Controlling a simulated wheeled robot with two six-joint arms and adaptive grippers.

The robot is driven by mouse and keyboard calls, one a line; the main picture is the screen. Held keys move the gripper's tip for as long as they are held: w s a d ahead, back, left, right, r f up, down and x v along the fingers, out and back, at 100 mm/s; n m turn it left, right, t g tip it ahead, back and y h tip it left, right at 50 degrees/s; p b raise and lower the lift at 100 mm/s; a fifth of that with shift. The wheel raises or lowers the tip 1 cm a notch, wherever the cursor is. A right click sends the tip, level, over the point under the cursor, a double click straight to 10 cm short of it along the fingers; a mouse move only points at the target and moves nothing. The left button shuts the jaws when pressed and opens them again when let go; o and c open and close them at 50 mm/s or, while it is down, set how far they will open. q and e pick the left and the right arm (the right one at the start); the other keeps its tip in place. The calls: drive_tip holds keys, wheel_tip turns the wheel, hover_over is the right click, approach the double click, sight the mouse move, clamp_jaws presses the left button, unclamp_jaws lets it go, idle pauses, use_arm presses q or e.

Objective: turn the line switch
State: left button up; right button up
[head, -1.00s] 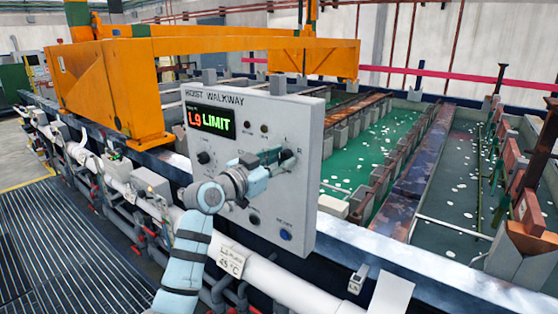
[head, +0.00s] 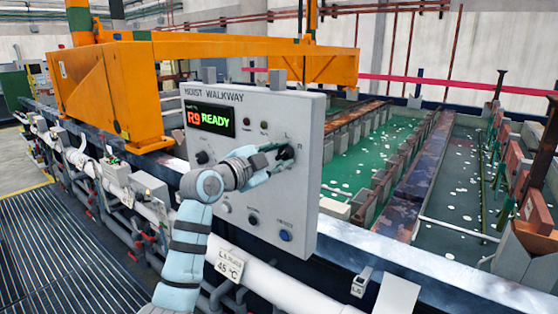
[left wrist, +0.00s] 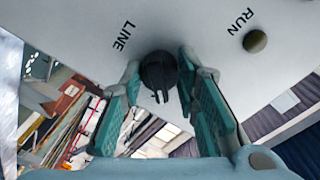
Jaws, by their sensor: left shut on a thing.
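The line switch (left wrist: 158,70) is a black round knob under the word LINE in the left wrist view. In the head view it shows as a dark knob (head: 287,153) at the right of the grey panel (head: 305,215) headed HOIST WALKWAY. My left gripper (head: 276,155) reaches it from the left, shut on it. In the left wrist view, its green-padded fingers (left wrist: 159,92) stand on either side of the knob. The panel display (head: 211,120) reads R9 READY, with R9 in red and READY in green. My right gripper is out of view.
Another dark knob (head: 203,157) and a blue button (head: 285,236) are on the panel. A RUN fitting (left wrist: 255,41) is beside the switch. An orange hoist frame (head: 110,90) stands behind, with green tanks (head: 375,150) at right. White pipes run below.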

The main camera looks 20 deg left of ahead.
use_arm(q)
drive_tip(key=shift+m+b, duration=0.3)
drive_tip(key=shift+m, duration=1.3)
drive_tip(key=o, duration=1.2)
drive_tip(key=shift+c, duration=0.2)
drive_tip(key=v, duration=1.2)
drive_tip(key=shift+d, duration=0.15)
